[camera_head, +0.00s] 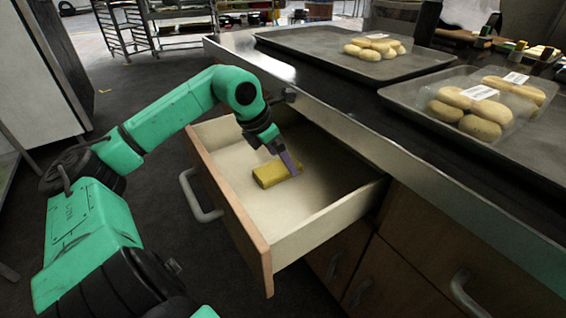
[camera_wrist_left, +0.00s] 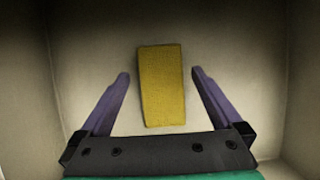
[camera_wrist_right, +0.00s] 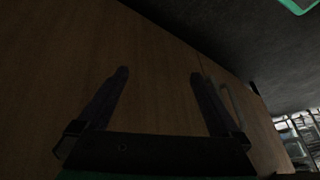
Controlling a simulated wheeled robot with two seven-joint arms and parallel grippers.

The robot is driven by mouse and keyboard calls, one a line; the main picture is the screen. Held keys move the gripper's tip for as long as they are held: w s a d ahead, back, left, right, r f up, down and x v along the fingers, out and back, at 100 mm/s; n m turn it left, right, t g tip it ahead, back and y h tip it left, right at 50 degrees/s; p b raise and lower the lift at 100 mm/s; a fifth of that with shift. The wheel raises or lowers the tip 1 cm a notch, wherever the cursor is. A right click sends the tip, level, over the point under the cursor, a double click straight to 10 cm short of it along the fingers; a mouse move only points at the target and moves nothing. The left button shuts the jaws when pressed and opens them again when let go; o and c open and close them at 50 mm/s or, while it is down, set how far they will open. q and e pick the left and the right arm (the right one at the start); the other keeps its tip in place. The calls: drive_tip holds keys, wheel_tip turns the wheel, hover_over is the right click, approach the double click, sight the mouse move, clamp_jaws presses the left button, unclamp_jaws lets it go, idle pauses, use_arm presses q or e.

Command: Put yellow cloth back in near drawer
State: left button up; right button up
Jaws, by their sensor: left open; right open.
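The yellow cloth (camera_head: 270,174) is a folded block lying on the floor of the open drawer (camera_head: 232,198). My left gripper (camera_head: 292,165) reaches down into the drawer right at the cloth. In the left wrist view the cloth (camera_wrist_left: 162,88) lies between and beyond the open purple fingers of the left gripper (camera_wrist_left: 159,76), with a gap on each side. My right gripper (camera_wrist_right: 160,78) shows only in the right wrist view; it is open and empty, facing a brown wooden panel (camera_wrist_right: 60,60).
The drawer has a grey handle (camera_head: 197,198) on its wooden front. The counter above holds a tray (camera_head: 335,66) with bread rolls and another tray (camera_head: 420,95) with bagged rolls (camera_head: 470,105). Closed cabinet fronts (camera_head: 420,270) stand below the counter. Dark floor (camera_head: 110,115) is free at left.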

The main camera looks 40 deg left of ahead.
sight(266, 173)
use_arm(q)
drive_tip(key=v, duration=1)
